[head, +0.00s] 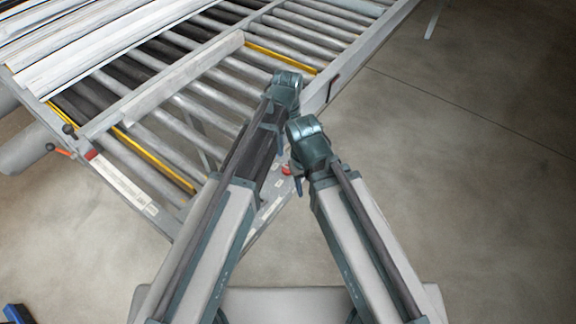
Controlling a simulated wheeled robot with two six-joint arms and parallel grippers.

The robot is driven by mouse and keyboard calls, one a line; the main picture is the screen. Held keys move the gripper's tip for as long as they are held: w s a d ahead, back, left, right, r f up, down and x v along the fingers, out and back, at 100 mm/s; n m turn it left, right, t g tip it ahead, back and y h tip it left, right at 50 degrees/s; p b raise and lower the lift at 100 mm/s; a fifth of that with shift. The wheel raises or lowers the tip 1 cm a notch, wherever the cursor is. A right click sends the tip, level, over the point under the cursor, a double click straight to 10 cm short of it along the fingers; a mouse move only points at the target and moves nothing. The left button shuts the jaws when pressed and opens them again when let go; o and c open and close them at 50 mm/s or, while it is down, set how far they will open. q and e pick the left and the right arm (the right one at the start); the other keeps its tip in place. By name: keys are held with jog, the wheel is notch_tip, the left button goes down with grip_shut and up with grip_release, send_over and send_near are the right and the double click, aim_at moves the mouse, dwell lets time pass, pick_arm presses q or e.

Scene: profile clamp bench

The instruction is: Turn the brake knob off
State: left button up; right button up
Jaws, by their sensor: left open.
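A small red knob (287,170) shows on the near right end of the roller bench, in the gap between my two arms. I take it for the brake knob; its setting is too small to read. My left gripper (279,181) is mostly hidden behind its own arm, with a small blue tip showing just left of and below the red knob. It is open, and I cannot tell whether it touches anything. My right gripper (298,184) shows only as a small dark tip below its arm, right of the knob; its jaws cannot be made out.
The roller bench (125,185) with yellow strips fills the upper left. Pale profiles (110,45) lie at its far left. Black ball-ended levers (68,129) and an orange lever (62,152) stand on its left edge. The floor at the right (470,170) is clear.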

aim_at(287, 168)
pick_arm(q)
notch_tip(287, 168, down, 13)
jog(key=b, duration=1.2)
jog(key=shift+r, duration=0.1)
jog(key=shift+c, duration=0.2)
grip_shut()
